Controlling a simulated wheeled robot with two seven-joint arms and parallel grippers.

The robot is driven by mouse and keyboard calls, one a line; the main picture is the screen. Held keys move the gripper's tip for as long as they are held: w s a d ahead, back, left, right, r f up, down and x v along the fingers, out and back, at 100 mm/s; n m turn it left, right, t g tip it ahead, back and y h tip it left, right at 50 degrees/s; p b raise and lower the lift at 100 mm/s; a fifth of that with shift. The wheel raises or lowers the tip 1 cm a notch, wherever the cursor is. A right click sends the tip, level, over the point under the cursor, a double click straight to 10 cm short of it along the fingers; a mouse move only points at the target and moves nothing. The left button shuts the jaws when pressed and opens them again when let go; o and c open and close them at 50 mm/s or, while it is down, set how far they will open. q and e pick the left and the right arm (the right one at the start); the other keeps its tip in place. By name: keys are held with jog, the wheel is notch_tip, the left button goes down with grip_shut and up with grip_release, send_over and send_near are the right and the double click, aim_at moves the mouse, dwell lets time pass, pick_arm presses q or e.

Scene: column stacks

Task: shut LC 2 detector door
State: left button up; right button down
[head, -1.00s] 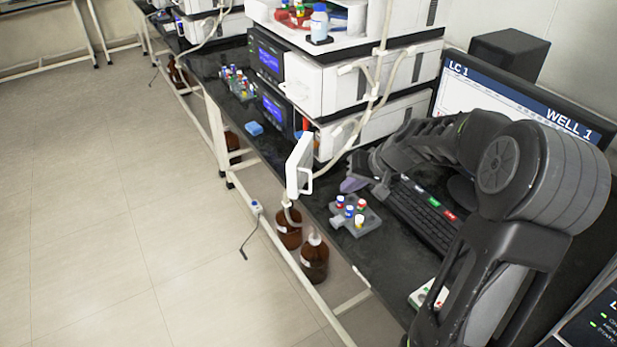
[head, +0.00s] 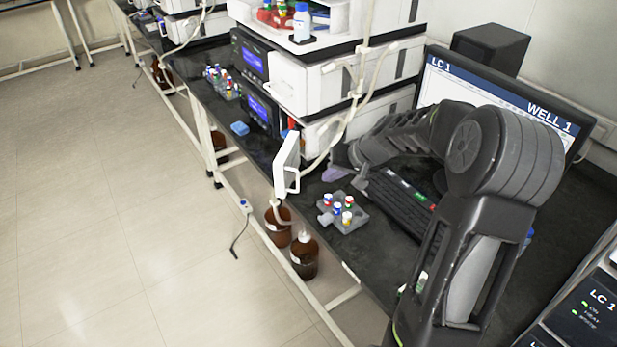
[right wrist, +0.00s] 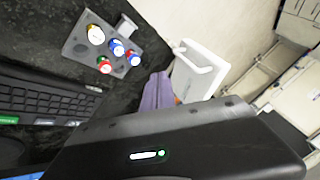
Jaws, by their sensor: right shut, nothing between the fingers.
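A white door panel with a loop handle (head: 287,165) stands swung open at the bench's front edge, beside the lower units of the nearest instrument stack (head: 330,85). It also shows in the right wrist view (right wrist: 198,70). No LC 2 label is readable on it. My right gripper (head: 350,166) is low over the bench, right of the door and apart from it. It is shut and empty; its fingertips are partly hidden by the wrist. My left gripper is not in view.
A grey rack of capped vials (head: 343,212) sits in front of the keyboard (head: 398,203). A monitor marked LC 1 (head: 490,95) stands behind my arm. Tubing hangs down the stack. Brown bottles (head: 304,257) stand below the bench.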

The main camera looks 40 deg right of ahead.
jog(key=w+a+f+p, duration=0.2)
jog(key=w+a+f, duration=0.1)
jog(key=w, duration=0.2)
jog(key=shift+a+f+p, duration=0.25)
jog(key=shift+p, duration=0.05)
jog(key=shift+a, duration=0.15)
